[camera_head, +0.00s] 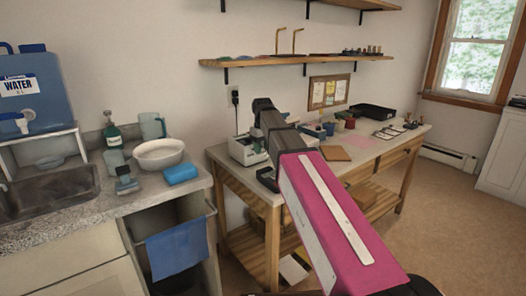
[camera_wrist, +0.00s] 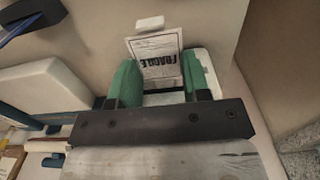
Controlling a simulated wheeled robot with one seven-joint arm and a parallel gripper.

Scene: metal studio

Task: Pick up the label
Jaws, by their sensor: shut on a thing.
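The label (camera_wrist: 156,48) is a white sheet with black "FRAGILE" lettering, seen in the wrist view. It stands between the two green fingers of my gripper (camera_wrist: 160,80), and its lower part is between them. My gripper is shut on the label. In the head view my arm reaches over the left end of the wooden workbench (camera_head: 232,166). The label and fingertips cannot be made out there.
A white device (camera_head: 247,150) stands on the bench beside my arm. Several small items and a black tray (camera_head: 373,111) lie farther right. A counter with a sink (camera_head: 50,190) and a white bowl (camera_head: 158,154) is at left. Floor (camera_head: 450,210) at right is clear.

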